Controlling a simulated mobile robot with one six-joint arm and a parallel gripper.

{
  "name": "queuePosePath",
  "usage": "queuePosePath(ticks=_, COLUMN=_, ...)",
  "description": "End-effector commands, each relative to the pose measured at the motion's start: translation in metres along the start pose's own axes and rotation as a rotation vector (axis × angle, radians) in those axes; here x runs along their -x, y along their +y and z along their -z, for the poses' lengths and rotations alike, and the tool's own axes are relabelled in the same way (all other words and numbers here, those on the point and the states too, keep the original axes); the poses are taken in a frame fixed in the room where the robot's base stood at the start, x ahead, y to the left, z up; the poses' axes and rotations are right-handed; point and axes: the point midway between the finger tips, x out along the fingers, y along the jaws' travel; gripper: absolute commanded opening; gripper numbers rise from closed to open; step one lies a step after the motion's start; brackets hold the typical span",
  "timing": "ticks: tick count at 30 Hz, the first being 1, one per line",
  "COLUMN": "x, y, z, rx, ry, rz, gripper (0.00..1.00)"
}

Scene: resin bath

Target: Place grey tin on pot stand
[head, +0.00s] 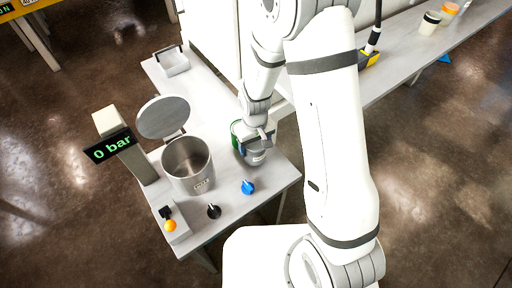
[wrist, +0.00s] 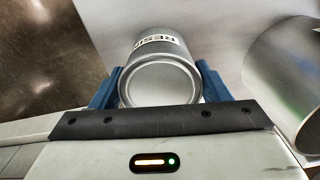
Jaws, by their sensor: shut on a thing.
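The grey tin (head: 256,158) is in my gripper (head: 257,145) over the front right part of the grey bench, right of the steel pot. In the wrist view the tin (wrist: 162,80) lies between the two blue fingers of my gripper (wrist: 160,88), its round end towards the camera and a "RESIN" label on its side. The fingers are shut on it. I cannot tell whether the tin touches the bench. A green thing (head: 235,129) shows just behind the tin, mostly hidden by my gripper. I cannot make out the pot stand for sure.
The open steel pot (head: 187,163) with its raised lid (head: 163,117) stands close on the left. A "0 bar" display (head: 110,146), a blue knob (head: 248,187), a black knob (head: 213,211) and an orange button (head: 170,225) are nearby. A tray (head: 173,63) sits further back.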

Motion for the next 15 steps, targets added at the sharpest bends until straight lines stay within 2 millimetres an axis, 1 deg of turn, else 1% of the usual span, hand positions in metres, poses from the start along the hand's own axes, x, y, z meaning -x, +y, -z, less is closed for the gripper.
queuePosePath(ticks=1, x=-0.008, y=-0.001, z=0.000, rx=0.002, ry=-0.003, rz=0.000, gripper=0.45)
queuePosePath(ticks=3, x=-0.015, y=-0.001, z=0.000, rx=0.002, ry=-0.003, rz=0.000, gripper=0.45)
queuePosePath(ticks=6, x=-0.021, y=-0.001, z=0.000, rx=0.003, ry=-0.001, rz=0.000, gripper=0.45)
queuePosePath(ticks=15, x=-0.024, y=-0.002, z=0.001, rx=0.005, ry=0.000, rz=0.000, gripper=0.45)
